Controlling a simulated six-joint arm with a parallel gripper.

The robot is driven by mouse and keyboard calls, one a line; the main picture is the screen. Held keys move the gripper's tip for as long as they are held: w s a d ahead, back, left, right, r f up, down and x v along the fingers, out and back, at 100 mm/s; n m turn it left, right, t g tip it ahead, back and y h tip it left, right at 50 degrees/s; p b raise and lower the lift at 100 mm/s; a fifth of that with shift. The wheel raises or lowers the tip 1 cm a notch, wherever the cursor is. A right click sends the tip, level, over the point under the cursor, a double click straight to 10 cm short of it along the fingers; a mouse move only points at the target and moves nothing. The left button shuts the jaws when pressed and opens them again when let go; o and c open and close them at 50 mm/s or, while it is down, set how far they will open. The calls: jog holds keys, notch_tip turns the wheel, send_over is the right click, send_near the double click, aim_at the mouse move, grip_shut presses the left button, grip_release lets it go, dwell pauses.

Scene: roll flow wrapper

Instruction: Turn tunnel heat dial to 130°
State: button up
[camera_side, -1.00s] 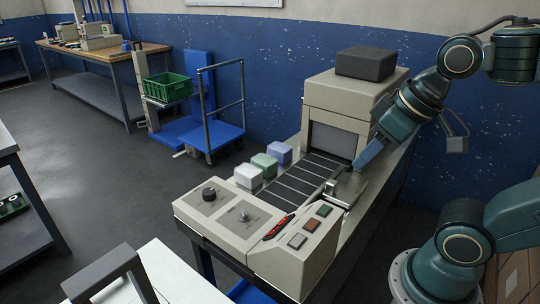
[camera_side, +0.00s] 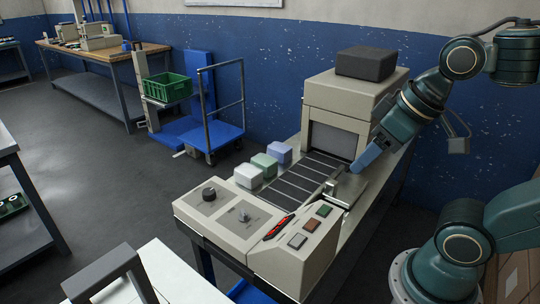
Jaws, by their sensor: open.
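The control panel (camera_side: 221,226) is a beige box at the near end of the wrapper. On its top are a black round dial (camera_side: 209,194) at the back left and a smaller silver knob (camera_side: 244,215) to its right. Their scale markings are too small to read, and I cannot tell which is the tunnel heat dial. My gripper (camera_side: 356,168) has blue fingers and hangs beside the belt near the tunnel mouth, away from both dials. It is open, with nothing seen in it.
The belt (camera_side: 307,179) runs to the tunnel housing (camera_side: 350,105), which has a dark block (camera_side: 366,64) on top. White, green and blue blocks (camera_side: 264,165) line the belt's left side.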

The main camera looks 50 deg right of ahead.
jog(key=w+r+n, duration=0.2)
jog(key=w, duration=0.9)
jog(key=n+g+y, duration=0.2)
jog(key=n+y, duration=0.1)
jog(key=n, duration=0.4)
send_over(209, 191)
jog(key=s+d, duration=0.4)
notch_tip(209, 191, down, 15)
jog(key=shift+f, duration=0.2)
jog(key=shift+f, duration=0.15)
jog(key=x, duration=1.3)
jog(key=shift+s+a+f, duration=0.15)
jog(key=shift+a+f, duration=0.05)
jog(key=shift+f, duration=0.05)
jog(key=c, duration=1)
